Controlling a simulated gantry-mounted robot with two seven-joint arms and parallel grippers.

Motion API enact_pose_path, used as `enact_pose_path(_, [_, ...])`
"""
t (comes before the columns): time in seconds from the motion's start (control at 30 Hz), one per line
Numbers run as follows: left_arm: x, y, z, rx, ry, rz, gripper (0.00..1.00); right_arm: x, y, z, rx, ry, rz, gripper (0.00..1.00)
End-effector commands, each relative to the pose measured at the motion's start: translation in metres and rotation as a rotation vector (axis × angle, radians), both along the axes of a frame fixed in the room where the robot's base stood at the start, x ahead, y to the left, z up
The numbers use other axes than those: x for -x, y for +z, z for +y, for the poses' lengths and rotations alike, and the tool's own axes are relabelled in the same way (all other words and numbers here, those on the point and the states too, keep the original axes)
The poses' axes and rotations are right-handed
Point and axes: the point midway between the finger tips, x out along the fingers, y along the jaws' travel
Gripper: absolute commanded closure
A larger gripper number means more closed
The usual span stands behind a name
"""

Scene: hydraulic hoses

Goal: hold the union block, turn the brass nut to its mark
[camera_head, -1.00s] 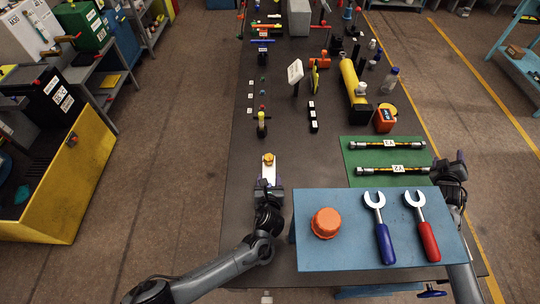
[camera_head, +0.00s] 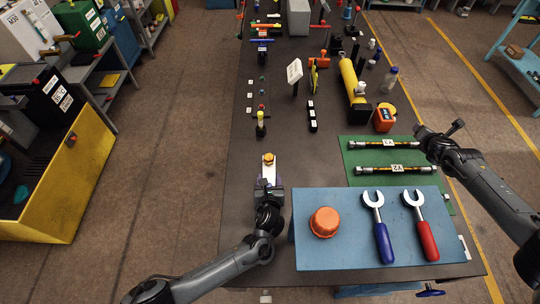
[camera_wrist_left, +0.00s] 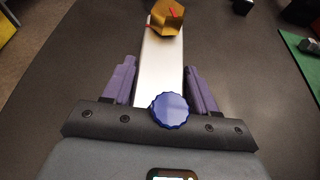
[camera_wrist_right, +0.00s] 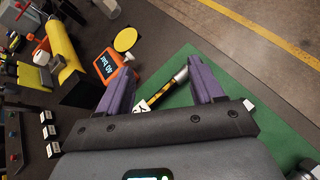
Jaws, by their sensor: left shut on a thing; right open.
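The union block (camera_wrist_left: 164,60) is a pale metal bar with the brass nut (camera_wrist_left: 166,19) at its far end. A red mark shows on the nut, and a blue knob (camera_wrist_left: 169,110) sits at the near end. The nut also shows in the head view (camera_head: 268,159). My left gripper (camera_wrist_left: 160,80) is shut on the block, one purple finger on each side. My right gripper (camera_wrist_right: 160,80) is open and empty above the green mat (camera_head: 352,173), at its right side in the head view. A hose (camera_wrist_right: 165,88) shows between and beyond its fingers.
Two black hoses with yellow bands (camera_head: 388,143) lie on the green mat. A blue stand (camera_head: 300,248) in front holds an orange cap (camera_head: 325,222), a blue wrench (camera_head: 380,225) and a red wrench (camera_head: 423,225).

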Motion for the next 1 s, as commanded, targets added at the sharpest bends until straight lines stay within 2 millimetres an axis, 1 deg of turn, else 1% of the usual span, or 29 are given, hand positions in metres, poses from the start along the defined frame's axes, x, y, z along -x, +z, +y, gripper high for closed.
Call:
enact_pose_path(0.03, [0.000, 0.001, 0.000, 0.001, -0.001, -0.001, 0.84, -0.009, 0.008, 0.018, 0.045, 0.066, 0.040, 0.33])
enact_pose_path(0.07, [0.000, 0.001, 0.000, 0.001, -0.001, -0.001, 0.84, -0.015, 0.009, 0.035, 0.065, 0.117, 0.071, 0.33])
enact_pose_path(0.1, [0.000, 0.001, 0.000, 0.000, -0.001, -0.001, 0.84, -0.024, 0.011, 0.069, 0.081, 0.200, 0.110, 0.33])
enact_pose_path(0.17, [0.000, 0.000, 0.000, 0.000, -0.001, 0.000, 0.84, -0.032, 0.011, 0.119, 0.088, 0.309, 0.159, 0.33])
enact_pose_path(0.2, [0.000, 0.000, 0.000, 0.000, -0.001, 0.000, 0.84, -0.035, 0.012, 0.153, 0.088, 0.378, 0.186, 0.33])
enact_pose_path(0.27, [0.000, 0.000, 0.000, 0.000, 0.000, 0.000, 0.84, -0.037, 0.014, 0.205, 0.085, 0.481, 0.226, 0.33])
enact_pose_path(0.3, [0.000, 0.000, 0.000, 0.000, 0.000, -0.001, 0.84, -0.036, 0.016, 0.239, 0.086, 0.550, 0.252, 0.33])
enact_pose_path(0.37, [0.000, 0.001, 0.000, 0.000, -0.001, -0.001, 0.84, -0.031, 0.020, 0.290, 0.087, 0.650, 0.293, 0.33])
enact_pose_path(0.4, [0.000, 0.001, 0.000, 0.001, -0.001, -0.001, 0.84, -0.026, 0.023, 0.321, 0.090, 0.713, 0.321, 0.33])
enact_pose_path(0.47, [0.000, 0.001, 0.000, 0.001, -0.001, -0.001, 0.84, -0.014, 0.027, 0.366, 0.100, 0.805, 0.367, 0.33])
enact_pose_path(0.5, [0.000, 0.001, 0.000, 0.001, -0.001, -0.001, 0.84, -0.005, 0.029, 0.392, 0.110, 0.861, 0.399, 0.33])
enact_pose_path(0.6, [0.000, 0.001, 0.000, 0.001, -0.001, -0.001, 0.84, 0.020, 0.034, 0.449, 0.142, 0.987, 0.478, 0.33])
enact_pose_path(0.7, [0.000, 0.000, 0.000, 0.001, -0.001, -0.001, 0.84, 0.045, 0.038, 0.486, 0.178, 1.075, 0.548, 0.33])
enact_pose_path(0.8, [0.000, 0.001, 0.000, 0.001, -0.001, -0.001, 0.84, 0.063, 0.040, 0.508, 0.207, 1.132, 0.602, 0.33])
enact_pose_path(0.9, [0.000, 0.000, 0.000, 0.001, -0.001, -0.001, 0.84, 0.075, 0.040, 0.520, 0.226, 1.163, 0.637, 0.33])
enact_pose_path(1.0, [0.000, 0.000, 0.000, 0.001, -0.001, -0.001, 0.84, 0.080, 0.037, 0.526, 0.236, 1.178, 0.658, 0.33])
